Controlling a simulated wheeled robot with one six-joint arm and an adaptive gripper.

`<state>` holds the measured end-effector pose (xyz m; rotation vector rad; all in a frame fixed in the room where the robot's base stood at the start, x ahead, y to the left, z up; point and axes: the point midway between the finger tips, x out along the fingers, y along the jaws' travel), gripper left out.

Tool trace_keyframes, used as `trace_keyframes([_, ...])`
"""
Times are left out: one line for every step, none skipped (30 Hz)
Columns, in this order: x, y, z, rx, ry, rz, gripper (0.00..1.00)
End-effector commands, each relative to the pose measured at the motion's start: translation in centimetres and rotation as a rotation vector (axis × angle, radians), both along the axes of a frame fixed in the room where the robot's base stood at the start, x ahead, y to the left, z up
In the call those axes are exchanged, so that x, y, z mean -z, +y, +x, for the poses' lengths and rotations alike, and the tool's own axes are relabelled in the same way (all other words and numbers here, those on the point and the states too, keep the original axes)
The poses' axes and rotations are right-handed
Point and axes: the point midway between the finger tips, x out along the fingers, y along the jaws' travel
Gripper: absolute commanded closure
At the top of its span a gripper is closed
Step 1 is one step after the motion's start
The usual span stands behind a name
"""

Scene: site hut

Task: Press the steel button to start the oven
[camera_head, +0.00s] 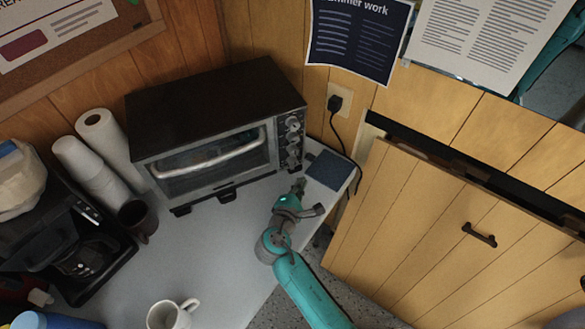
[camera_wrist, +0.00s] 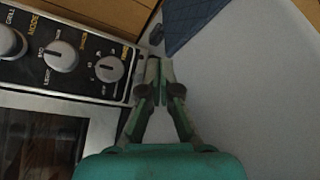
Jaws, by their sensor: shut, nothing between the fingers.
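The toaster oven (camera_head: 215,125) stands on the counter with a black top and a glass door with a light bar handle. Its control panel (camera_head: 291,140) is on the right of its front, with a column of round knobs. In the wrist view the panel (camera_wrist: 85,80) runs along the left, with silver knobs (camera_wrist: 109,68) on black. I cannot clearly make out the steel button; the panel's lower end is close to my fingertips. My gripper (camera_head: 299,186) is shut and empty, just in front of the panel's lower end. Its fingertips (camera_wrist: 160,68) lie beside the panel's edge.
A blue cloth or pad (camera_head: 330,172) lies on the counter (camera_head: 225,240) right of the oven. A white mug (camera_head: 170,313) stands in front. A wooden cabinet (camera_head: 440,235) is at right.

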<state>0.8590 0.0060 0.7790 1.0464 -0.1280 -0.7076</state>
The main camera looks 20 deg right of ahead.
Motion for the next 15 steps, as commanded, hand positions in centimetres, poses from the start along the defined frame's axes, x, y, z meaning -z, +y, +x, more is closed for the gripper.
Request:
trace_keyframes([0.0, 0.1, 0.6, 0.001, 0.0, 0.0, 1.0])
trace_keyframes([0.0, 0.1, 0.9, 0.0, 0.0, 0.0, 1.0])
trace_keyframes([0.0, 0.2, 1.3, 0.001, -0.001, 0.0, 1.0])
trace_keyframes([0.0, 0.2, 1.5, 0.001, -0.001, 0.0, 1.0])
trace_keyframes([0.0, 0.2, 1.7, 0.0, 0.0, 0.0, 1.0])
trace_keyframes([0.0, 0.3, 1.9, 0.001, 0.001, 0.0, 1.0])
trace_keyframes([0.0, 0.3, 2.1, 0.001, 0.001, 0.0, 1.0])
trace_keyframes([0.0, 0.3, 2.2, 0.0, 0.0, 0.0, 1.0])
trace_keyframes([0.0, 0.3, 2.4, 0.0, 0.0, 0.0, 1.0])
trace_keyframes([0.0, 0.3, 2.5, 0.0, 0.0, 0.0, 1.0])
trace_keyframes([0.0, 0.3, 2.5, 0.0, 0.0, 0.0, 1.0])
trace_keyframes([0.0, 0.3, 2.6, 0.0, 0.0, 0.0, 1.0])
trace_keyframes([0.0, 0.3, 2.6, 0.0, 0.0, 0.0, 1.0])
trace_keyframes([0.0, 0.3, 2.6, 0.0, 0.0, 0.0, 1.0])
trace_keyframes([0.0, 0.3, 2.6, 0.0, 0.0, 0.0, 1.0])
